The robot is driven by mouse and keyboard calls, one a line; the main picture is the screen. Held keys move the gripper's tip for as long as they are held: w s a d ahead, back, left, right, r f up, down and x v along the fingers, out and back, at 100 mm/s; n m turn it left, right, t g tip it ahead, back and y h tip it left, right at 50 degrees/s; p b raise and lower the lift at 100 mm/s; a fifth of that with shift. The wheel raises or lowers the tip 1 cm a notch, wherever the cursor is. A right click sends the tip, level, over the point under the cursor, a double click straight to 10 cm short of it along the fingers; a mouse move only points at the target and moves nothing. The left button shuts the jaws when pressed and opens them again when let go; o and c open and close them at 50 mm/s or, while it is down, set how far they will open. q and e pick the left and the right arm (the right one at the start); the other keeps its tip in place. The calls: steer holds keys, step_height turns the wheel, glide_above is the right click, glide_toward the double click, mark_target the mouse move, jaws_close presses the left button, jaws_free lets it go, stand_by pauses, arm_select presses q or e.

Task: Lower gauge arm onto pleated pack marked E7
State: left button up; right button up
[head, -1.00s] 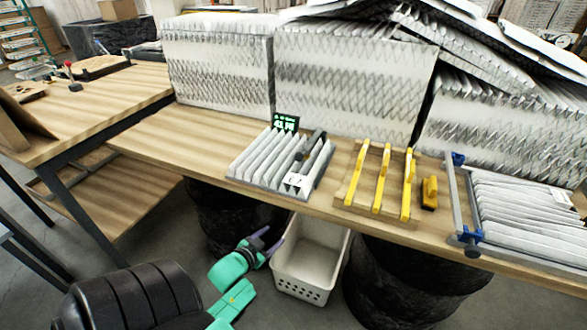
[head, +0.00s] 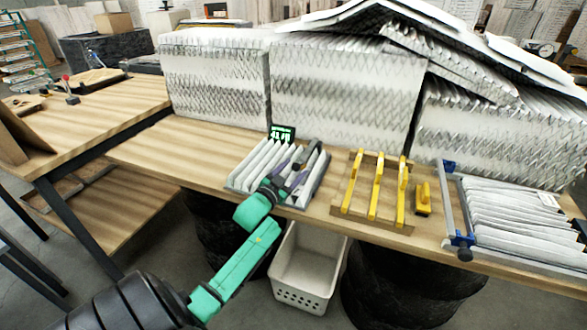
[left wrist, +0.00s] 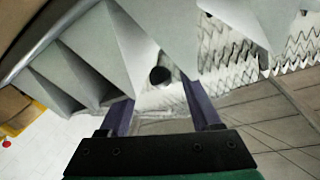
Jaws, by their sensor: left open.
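A pleated pack (head: 258,163) with light grey folds lies on a gauge base at the middle of the bench. The dark gauge arm (head: 308,154) slants over the pack's right part, its far end raised. A small display with green digits (head: 282,132) stands behind it. My left gripper (head: 284,173) is open over the pack's front, close to the arm's near end; I cannot tell if they touch. In the left wrist view, its purple fingers (left wrist: 160,100) are apart, with a dark round end (left wrist: 160,75) between them and pleats (left wrist: 100,55) beside. No E7 mark is readable. My right gripper is not in view.
A wooden rack with yellow bars (head: 375,190) and a small yellow block (head: 423,198) sit right of the gauge. Another pleated pack (head: 510,215) lies in a clamp frame farther right. Tall filter stacks (head: 345,95) line the back. A white bin (head: 305,270) stands below.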

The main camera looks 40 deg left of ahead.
arm_select(q)
steer(key=shift+w, duration=0.2)
steer(key=shift+s, duration=0.1)
jaws_close()
stand_by(1.2)
